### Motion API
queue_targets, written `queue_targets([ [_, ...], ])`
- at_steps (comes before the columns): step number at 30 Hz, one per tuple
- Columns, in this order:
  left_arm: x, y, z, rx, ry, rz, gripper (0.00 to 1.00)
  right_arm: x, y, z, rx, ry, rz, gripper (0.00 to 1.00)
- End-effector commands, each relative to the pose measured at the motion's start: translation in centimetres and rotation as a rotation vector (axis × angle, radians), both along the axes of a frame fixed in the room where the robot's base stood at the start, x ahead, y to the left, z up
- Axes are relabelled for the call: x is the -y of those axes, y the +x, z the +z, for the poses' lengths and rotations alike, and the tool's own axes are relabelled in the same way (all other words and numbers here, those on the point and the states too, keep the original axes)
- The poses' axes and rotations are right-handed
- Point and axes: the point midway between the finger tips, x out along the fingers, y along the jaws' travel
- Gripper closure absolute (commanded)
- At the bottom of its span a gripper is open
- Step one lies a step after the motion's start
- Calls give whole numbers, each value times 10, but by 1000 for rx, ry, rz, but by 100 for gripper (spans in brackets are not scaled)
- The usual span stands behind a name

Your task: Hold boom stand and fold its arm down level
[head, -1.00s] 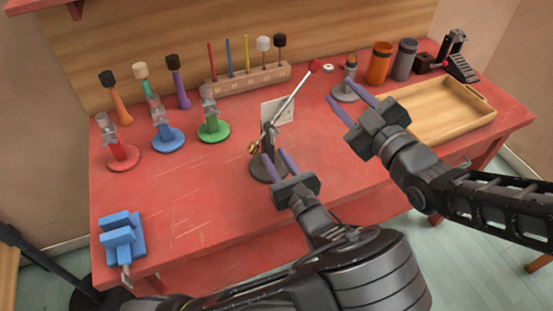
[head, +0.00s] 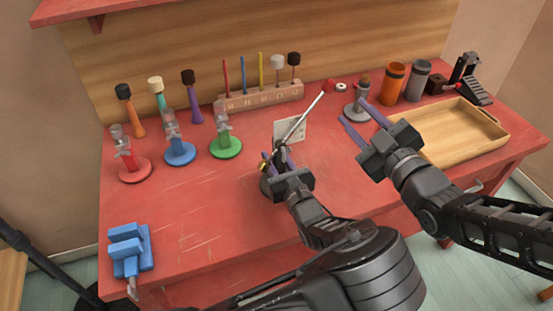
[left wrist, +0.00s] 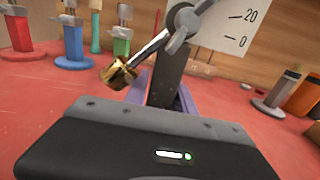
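The boom stand has a round dark base (head: 266,187) and an upright dark post, which shows in the left wrist view (left wrist: 167,82). Its thin boom arm (head: 304,118) slopes up to the right to a red ball tip (head: 329,86). A brass weight (left wrist: 118,73) is on the low left end, and a grey wing knob (left wrist: 183,27) is at the pivot. My left gripper (head: 278,157) is open, its purple fingers either side of the post. Contact is hard to judge. My right gripper (head: 359,119) is open and empty, right of the stand.
A white plate (head: 291,129) marked 20 and 0 stands behind the boom. Red, blue and green stands (head: 226,146) are left, a mallet rack (head: 262,96) behind. A grey-based stand (head: 358,110) and wooden tray (head: 465,145) are right.

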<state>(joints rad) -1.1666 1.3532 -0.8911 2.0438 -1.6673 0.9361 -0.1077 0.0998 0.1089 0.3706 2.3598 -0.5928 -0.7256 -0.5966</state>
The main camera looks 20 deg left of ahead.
Motion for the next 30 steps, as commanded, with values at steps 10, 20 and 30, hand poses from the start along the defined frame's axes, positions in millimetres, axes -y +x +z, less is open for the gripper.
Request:
queue_targets([
  [10,0,0,0,0,0,0,95,0,0,0,0,0,0,64],
  [20,0,0,0,1,-1,0,100,0,0,0,0,0,0,64],
  [30,0,0,0,0,-1,0,100,0,0,0,0,0,0,64],
])
